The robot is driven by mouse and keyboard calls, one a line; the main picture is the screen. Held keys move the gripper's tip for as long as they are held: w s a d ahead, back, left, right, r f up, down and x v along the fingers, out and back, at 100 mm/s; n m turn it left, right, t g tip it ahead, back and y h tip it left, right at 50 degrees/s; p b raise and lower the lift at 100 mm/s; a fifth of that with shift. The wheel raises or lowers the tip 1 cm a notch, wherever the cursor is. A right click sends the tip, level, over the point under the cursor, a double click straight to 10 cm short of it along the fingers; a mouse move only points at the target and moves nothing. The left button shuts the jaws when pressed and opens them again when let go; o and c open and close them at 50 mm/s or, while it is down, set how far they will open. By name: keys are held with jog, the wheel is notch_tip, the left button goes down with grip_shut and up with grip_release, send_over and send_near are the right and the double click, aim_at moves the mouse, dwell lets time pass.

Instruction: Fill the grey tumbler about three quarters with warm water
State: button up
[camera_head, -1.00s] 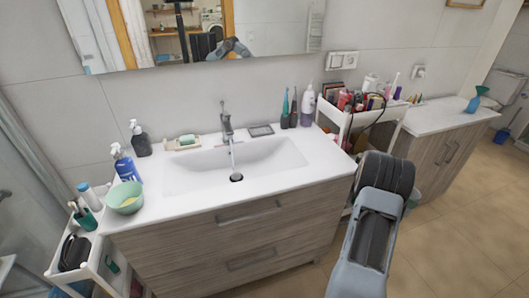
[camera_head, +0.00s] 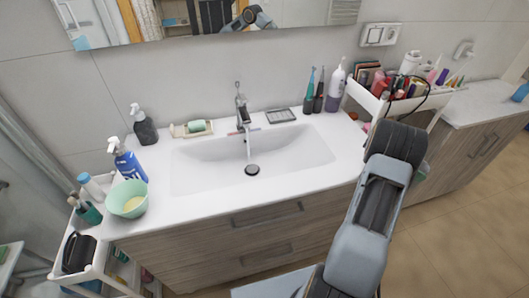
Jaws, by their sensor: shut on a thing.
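The chrome tap (camera_head: 241,108) stands at the back of the white washbasin (camera_head: 195,172). A thin stream of water (camera_head: 248,150) seems to fall from its spout towards the dark drain (camera_head: 252,169). A thin pink and blue strip shows at the tap's base. I cannot make out a grey tumbler anywhere in view. My arm rises at the right, in front of the counter's right end. Its dark upper part hides what lies behind it. My gripper's fingers do not show, nor anything held in them.
At the counter's left stand a green bowl (camera_head: 127,199), a blue pump bottle (camera_head: 128,161), a dark pump bottle (camera_head: 144,126) and a soap dish (camera_head: 190,129). Electric toothbrushes (camera_head: 314,95) and a white bottle (camera_head: 336,88) stand back right. A loaded white cart (camera_head: 440,101) is beyond.

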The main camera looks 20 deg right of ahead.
jog(key=shift+w+a, duration=0.35)
jog(key=shift+w, duration=0.3)
jog(key=shift+w+a, duration=0.35)
jog(key=shift+w, duration=0.3)
jog(key=shift+w+a, duration=0.3)
jog(key=shift+w, duration=0.2)
jog(key=c, duration=0.3)
jog(key=shift+w+a, duration=0.7)
jog(key=shift+w, duration=0.35)
jog(key=shift+c, duration=0.3)
jog(key=shift+s+f, duration=0.1)
jog(key=shift+f, duration=0.1)
jog(key=shift+d+r, duration=0.1)
dwell(4.2)
